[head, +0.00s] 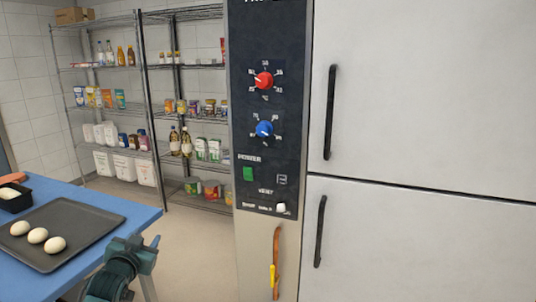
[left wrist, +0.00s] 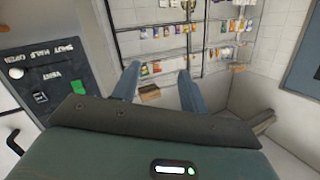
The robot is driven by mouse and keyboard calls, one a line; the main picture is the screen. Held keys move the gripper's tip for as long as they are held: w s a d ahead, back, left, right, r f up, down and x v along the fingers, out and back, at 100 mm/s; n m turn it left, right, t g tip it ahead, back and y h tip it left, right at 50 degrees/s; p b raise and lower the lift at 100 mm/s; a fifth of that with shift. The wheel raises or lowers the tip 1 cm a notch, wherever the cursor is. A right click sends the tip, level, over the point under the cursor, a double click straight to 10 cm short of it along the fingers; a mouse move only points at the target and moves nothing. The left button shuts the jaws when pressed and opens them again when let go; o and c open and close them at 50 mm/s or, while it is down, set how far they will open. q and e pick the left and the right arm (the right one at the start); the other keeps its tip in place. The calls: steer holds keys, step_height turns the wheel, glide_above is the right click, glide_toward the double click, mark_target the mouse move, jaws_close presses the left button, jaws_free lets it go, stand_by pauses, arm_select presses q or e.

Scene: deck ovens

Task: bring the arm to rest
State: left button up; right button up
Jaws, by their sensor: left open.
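My left gripper (head: 138,243) is at the lower left of the head view, in front of the blue table's right edge and left of the oven. In the left wrist view its two fingers (left wrist: 157,86) stand apart with nothing between them. It touches nothing that I can make out. My right gripper is in neither view.
A blue table (head: 140,215) bears a dark tray (head: 75,215) with three pale dough balls and a black container (head: 14,203). The oven's control panel (head: 265,130) and closed doors (head: 420,100) fill the right. Stocked wire shelves (head: 185,63) stand behind, across open floor (head: 190,245).

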arm_select(q)
steer(key=s+d+f+g+h, duration=0.25)
steer(key=s+d+f, duration=0.65)
steer(key=s+f, duration=0.55)
steer(key=s+d+f+g, duration=0.1)
steer(key=s+d, duration=0.2)
steer(key=s, duration=0.4)
steer(key=s+d+f+g+h, duration=0.1)
steer(key=s+d+f, duration=0.1)
steer(key=s, duration=0.5)
steer(key=s+d+f+g, duration=0.1)
steer(key=s+d+f, duration=0.1)
steer(key=s, duration=0.5)
steer(key=shift+s+d+h, duration=0.25)
steer(key=shift+d+h, duration=0.1)
steer(key=shift+d, duration=0.55)
stand_by(0.5)
